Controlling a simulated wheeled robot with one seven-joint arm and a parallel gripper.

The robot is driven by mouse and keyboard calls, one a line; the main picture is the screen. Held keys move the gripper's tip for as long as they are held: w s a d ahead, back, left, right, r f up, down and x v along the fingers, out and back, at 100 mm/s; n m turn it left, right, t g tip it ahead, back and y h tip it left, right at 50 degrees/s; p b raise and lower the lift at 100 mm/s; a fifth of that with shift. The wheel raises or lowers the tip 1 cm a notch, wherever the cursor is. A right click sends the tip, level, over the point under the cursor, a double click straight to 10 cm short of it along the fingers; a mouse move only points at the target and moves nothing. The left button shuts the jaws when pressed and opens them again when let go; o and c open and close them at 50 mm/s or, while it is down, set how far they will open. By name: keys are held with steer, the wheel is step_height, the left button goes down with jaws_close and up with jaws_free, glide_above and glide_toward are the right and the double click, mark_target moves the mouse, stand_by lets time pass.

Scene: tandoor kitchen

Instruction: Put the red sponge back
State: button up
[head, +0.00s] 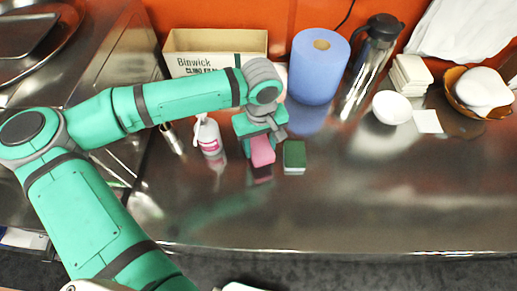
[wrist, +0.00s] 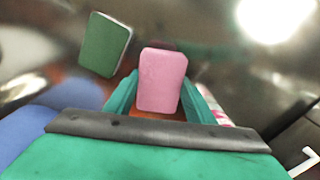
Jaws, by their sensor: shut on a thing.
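The red sponge, which looks pink (head: 262,151), is held between the fingers of my gripper (head: 259,138) above the steel counter. In the wrist view the sponge (wrist: 162,80) stands out between the two teal fingers (wrist: 157,100), which are shut on it. A green sponge with a pale lower layer (head: 294,156) lies on the counter just right of the held sponge. It also shows in the wrist view (wrist: 105,44), to the left and apart from the held one. A dark reddish reflection shows on the counter below the held sponge.
A white spray bottle (head: 208,136) stands close left of my gripper. Behind are a cardboard box (head: 215,42), a blue paper roll (head: 318,66) and a steel flask (head: 372,55). A white bowl (head: 391,107) stands right. The front counter (head: 330,205) is clear.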

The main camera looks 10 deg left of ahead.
mark_target(259, 151)
steer(key=shift+w+a+f, duration=0.2)
steer(key=shift+w+f, duration=0.05)
steer(key=shift+f, duration=0.1)
steer(key=shift+w+a+f, duration=0.1)
steer(key=shift+w+f, duration=0.05)
steer(key=shift+f, duration=0.75)
steer(key=shift+w+a+f, duration=0.1)
steer(key=shift+f, duration=0.8)
steer(key=shift+f, duration=0.15)
steer(key=o, duration=1)
steer(key=shift+d, duration=0.1)
step_height(259, 151, up, 12)
steer(key=shift+r, duration=0.15)
steer(key=shift+s, duration=0.1)
